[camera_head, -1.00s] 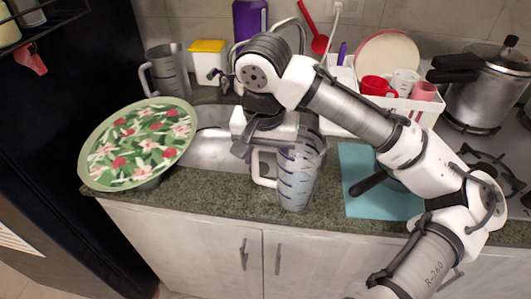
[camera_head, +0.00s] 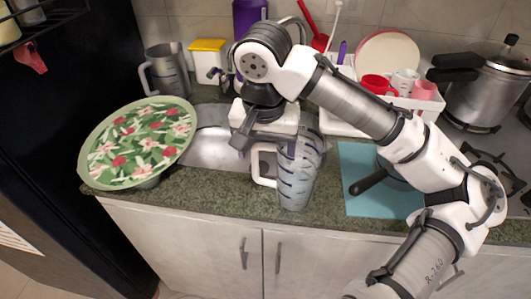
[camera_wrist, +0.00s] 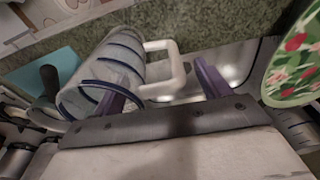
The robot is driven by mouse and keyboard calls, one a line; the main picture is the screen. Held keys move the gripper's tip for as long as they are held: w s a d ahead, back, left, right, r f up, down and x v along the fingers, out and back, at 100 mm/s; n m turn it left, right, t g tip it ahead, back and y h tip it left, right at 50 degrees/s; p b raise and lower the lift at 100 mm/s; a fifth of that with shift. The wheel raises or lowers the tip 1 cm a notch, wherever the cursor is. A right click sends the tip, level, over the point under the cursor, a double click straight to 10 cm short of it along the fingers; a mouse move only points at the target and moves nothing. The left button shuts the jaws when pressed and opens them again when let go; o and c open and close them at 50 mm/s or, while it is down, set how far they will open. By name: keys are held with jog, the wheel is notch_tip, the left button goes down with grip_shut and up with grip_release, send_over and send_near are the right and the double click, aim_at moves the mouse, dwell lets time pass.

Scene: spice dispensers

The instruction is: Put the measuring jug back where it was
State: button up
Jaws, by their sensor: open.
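A clear jug (camera_head: 300,175) with blue bands and a white handle (camera_head: 262,165) stands on the counter's front part, before the sink. It also shows in the wrist view (camera_wrist: 105,72), with its rim towards my gripper. My gripper (camera_head: 263,147) is open at the jug's top. In the wrist view its two purple fingers (camera_wrist: 160,76) are apart, one at the jug's rim and one beyond the handle. I cannot tell whether they touch it. A grey jug (camera_head: 168,72) with a handle and markings stands at the back left; part of it shows in the wrist view (camera_wrist: 298,128).
A floral tray (camera_head: 140,143) lies left of the sink (camera_head: 212,150). A teal board (camera_head: 370,203) with a dark-handled pan (camera_head: 368,182) is at the right. A white rack (camera_head: 400,100) with cups and a pressure cooker (camera_head: 490,90) stand behind. My arm crosses the right side.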

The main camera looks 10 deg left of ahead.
notch_tip(320, 180, up, 10)
jog(key=s, duration=0.1)
jog(key=shift+s+r+b, duration=0.2)
jog(key=shift+r+b, duration=0.05)
jog(key=shift+b, duration=0.05)
